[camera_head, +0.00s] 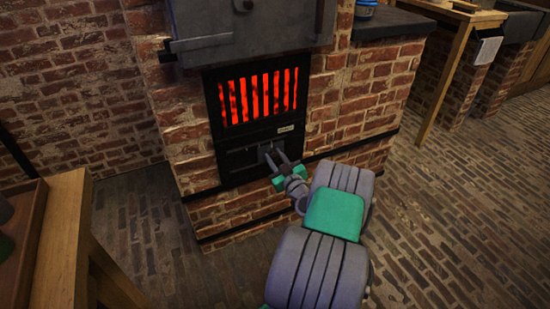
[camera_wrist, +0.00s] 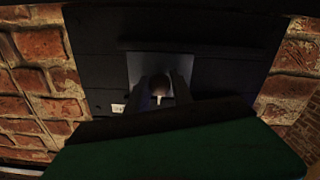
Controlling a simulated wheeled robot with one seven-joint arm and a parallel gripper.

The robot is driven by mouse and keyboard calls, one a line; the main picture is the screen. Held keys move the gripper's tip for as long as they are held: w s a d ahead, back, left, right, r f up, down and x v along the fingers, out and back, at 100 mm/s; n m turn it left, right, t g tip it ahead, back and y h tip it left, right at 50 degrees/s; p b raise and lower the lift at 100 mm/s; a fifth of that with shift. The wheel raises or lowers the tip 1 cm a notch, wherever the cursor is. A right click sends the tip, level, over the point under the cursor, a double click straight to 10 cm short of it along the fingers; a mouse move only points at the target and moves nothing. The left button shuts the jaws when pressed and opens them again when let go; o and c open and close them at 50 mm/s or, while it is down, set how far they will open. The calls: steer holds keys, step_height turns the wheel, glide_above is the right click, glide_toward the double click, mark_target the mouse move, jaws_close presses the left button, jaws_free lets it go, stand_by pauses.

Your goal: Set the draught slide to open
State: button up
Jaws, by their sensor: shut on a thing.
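The draught slide is part of a dark metal panel (camera_head: 238,162) below the glowing grate in the brick furnace. In the wrist view a lighter grey plate (camera_wrist: 135,62) shows on that dark panel, with a small rounded knob (camera_wrist: 160,84) in front of it. My gripper (camera_head: 272,155) reaches the panel from the lower right, its two fingers at the plate. In the wrist view my gripper (camera_wrist: 160,92) has its fingers on both sides of the knob, shut on it. The fingers hide part of the plate. The slide's setting cannot be read.
Red bars of the grate (camera_head: 258,95) glow just above the panel. A heavy dark hood (camera_head: 255,35) overhangs it. A wooden table (camera_head: 65,240) stands at the lower left. The brick floor (camera_head: 440,210) is clear at the right.

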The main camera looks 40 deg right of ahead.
jaws_close()
stand_by(0.8)
